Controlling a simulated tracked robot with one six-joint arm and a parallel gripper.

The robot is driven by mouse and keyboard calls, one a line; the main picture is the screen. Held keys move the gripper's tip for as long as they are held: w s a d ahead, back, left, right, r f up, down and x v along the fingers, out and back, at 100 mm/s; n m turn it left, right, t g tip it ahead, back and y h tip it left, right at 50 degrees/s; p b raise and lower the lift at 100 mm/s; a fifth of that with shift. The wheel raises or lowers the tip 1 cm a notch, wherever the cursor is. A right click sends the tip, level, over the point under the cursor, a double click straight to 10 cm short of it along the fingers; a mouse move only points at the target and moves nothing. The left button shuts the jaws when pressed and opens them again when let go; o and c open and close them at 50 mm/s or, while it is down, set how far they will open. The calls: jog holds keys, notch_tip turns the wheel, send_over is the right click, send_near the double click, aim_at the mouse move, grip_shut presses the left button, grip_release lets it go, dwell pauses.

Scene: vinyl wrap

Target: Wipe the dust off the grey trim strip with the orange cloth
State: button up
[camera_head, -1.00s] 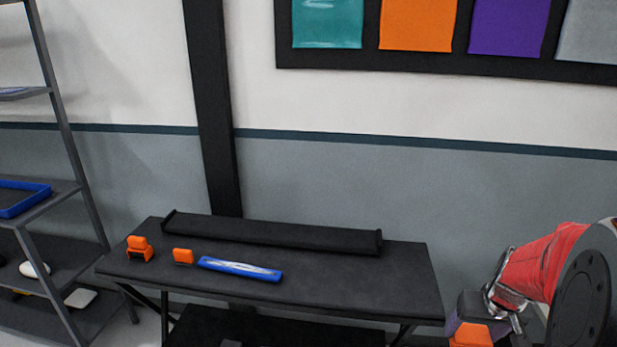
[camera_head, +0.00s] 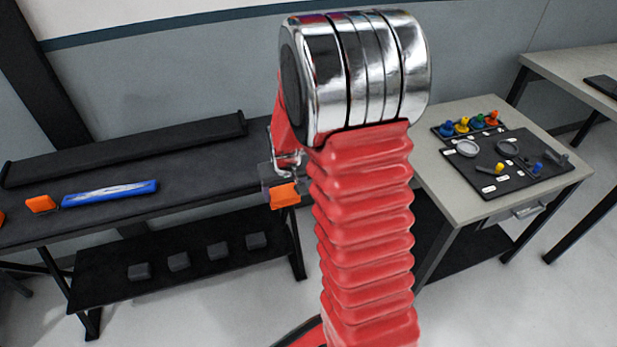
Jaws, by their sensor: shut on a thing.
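My gripper (camera_head: 281,180) is small and partly hidden behind my red arm sleeve, in front of the right end of a dark bench. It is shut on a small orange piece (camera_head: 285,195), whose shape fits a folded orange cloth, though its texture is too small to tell. The gripper is apart from the bench top. No clearly grey trim strip shows. A long, very dark strip-like piece (camera_head: 125,150) lies along the back of the bench; I cannot tell whether it is the trim strip. No dust can be made out.
On the dark bench (camera_head: 200,184) lie a blue bar (camera_head: 110,193) and an orange block (camera_head: 41,203). Several dark blocks sit on its lower shelf (camera_head: 205,279). At right, a light table (camera_head: 455,205) bears dark mats with small coloured parts. Floor shows between bench and tables.

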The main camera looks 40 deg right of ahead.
jog(key=a+f+n, duration=0.1)
jog(key=a+f, duration=0.3)
jog(key=a, duration=0.4)
jog(key=w+a+f+n+y, duration=0.1)
jog(key=a+f, duration=0.3)
jog(key=a, duration=0.4)
jog(key=shift+w+a+n, duration=0.2)
jog(key=shift+a+n, duration=0.05)
jog(key=shift+n, duration=0.35)
jog(key=shift+s, duration=0.1)
